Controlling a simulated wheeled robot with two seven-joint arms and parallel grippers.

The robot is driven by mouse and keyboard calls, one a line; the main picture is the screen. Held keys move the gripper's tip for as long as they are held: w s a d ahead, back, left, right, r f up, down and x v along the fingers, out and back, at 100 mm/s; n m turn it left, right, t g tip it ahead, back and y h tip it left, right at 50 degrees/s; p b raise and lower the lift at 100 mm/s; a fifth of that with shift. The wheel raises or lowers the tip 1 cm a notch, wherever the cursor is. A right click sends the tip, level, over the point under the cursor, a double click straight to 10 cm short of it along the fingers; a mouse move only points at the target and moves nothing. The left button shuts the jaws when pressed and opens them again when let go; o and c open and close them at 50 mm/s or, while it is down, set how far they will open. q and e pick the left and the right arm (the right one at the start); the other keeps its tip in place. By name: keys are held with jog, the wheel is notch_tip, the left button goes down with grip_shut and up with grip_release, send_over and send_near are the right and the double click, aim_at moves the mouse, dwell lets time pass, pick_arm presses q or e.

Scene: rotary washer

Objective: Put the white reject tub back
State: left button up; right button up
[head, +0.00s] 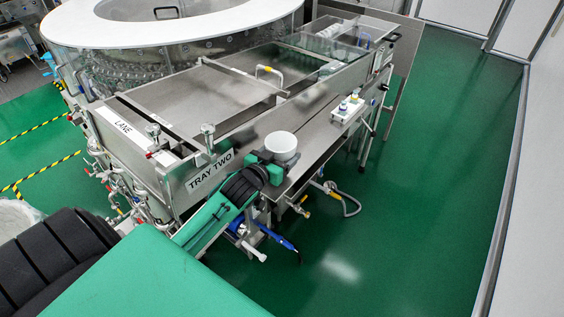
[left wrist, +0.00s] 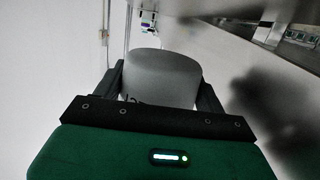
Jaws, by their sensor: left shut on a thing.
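In the left wrist view the tub (left wrist: 162,75) sits upright between the two dark fingers (left wrist: 162,88). I cannot tell whether the tub's base touches the shelf. My right gripper is not in view.
The steel shelf (head: 310,135) runs along the washer's side, with clear room right of the tub. Hoses and a blue spray handle (head: 283,242) hang below. Green floor (head: 430,170) lies open to the right.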

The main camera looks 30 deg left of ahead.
pick_arm(q)
jog(key=shift+f, duration=0.45)
jog(key=f, duration=0.3)
jog(key=shift+w+f+p, duration=0.2)
jog(key=shift+w+p, duration=0.1)
jog(key=shift+p, duration=0.1)
jog(key=shift+s+f, duration=0.1)
jog(key=shift+f, duration=0.1)
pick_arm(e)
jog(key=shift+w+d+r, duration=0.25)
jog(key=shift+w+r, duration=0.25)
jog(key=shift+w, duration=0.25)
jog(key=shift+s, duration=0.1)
pick_arm(q)
jog(key=shift+f, duration=0.25)
jog(key=o, duration=1)
jog(key=shift+r, duration=0.1)
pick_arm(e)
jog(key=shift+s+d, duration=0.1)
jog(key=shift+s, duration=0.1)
pick_arm(q)
jog(key=shift+s+r, duration=0.1)
